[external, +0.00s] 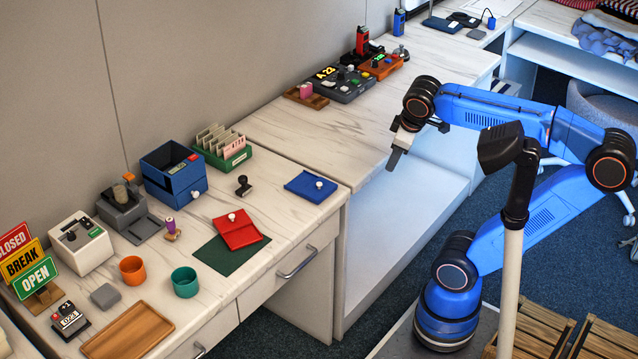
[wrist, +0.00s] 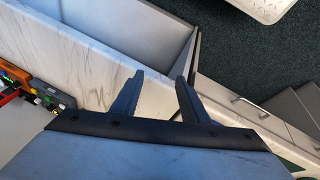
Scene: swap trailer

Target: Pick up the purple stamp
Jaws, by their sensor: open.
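The purple stamp (external: 170,226) stands on the near desk in the external view, on a small wooden holder, between the blue box and the red pouch. My gripper (external: 393,160) hangs in the air at the front edge of the far counter, well to the right of the stamp. In the wrist view my gripper (wrist: 160,95) has its two fingers apart with nothing between them. The stamp does not show in the wrist view.
A black stamp (external: 243,186), a red pouch (external: 236,232), a blue pouch (external: 310,187), an orange cup (external: 132,270) and a teal cup (external: 185,282) surround it. A blue box (external: 174,178) stands behind. The far counter's near half is clear.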

